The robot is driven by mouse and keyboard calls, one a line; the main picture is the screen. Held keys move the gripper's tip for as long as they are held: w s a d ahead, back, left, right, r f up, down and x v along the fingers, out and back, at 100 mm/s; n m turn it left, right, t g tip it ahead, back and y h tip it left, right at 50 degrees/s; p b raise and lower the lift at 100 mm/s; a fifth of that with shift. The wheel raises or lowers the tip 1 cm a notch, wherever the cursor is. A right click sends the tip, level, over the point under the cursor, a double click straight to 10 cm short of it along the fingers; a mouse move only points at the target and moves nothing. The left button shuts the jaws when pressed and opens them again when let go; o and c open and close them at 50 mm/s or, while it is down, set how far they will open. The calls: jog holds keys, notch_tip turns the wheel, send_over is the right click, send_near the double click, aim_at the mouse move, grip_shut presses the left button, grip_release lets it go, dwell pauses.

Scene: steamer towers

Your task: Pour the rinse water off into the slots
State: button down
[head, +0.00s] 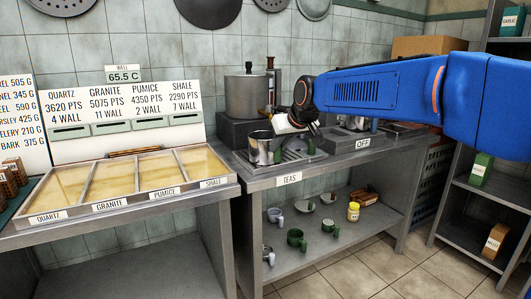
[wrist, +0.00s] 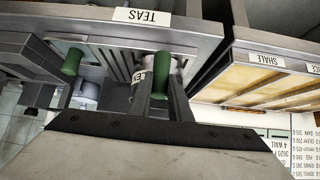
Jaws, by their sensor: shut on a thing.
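My gripper (wrist: 162,90) is shut on a green handle (wrist: 159,76) in the wrist view, which is upside down. The vessel on that handle is mostly hidden by my gripper. In the head view my gripper (head: 287,130) is low over the counter, just right of a shiny steel pot (head: 261,149), which looks upright. I cannot see any water in it. The slotted drain tray (wrist: 113,62) shows its slots between the held handle and a second green handle (wrist: 72,62). That second handle stands beside a pale cup (wrist: 87,93).
A large lidded pot (head: 246,96) stands behind on a dark block. The TEAS counter (head: 290,177) has a shelf below with cups and a yellow jar (head: 353,212). A bin table (head: 130,208) stands to the left, and a shelf rack (head: 487,185) to the right.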

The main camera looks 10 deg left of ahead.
jog(key=shift+r, duration=2.9)
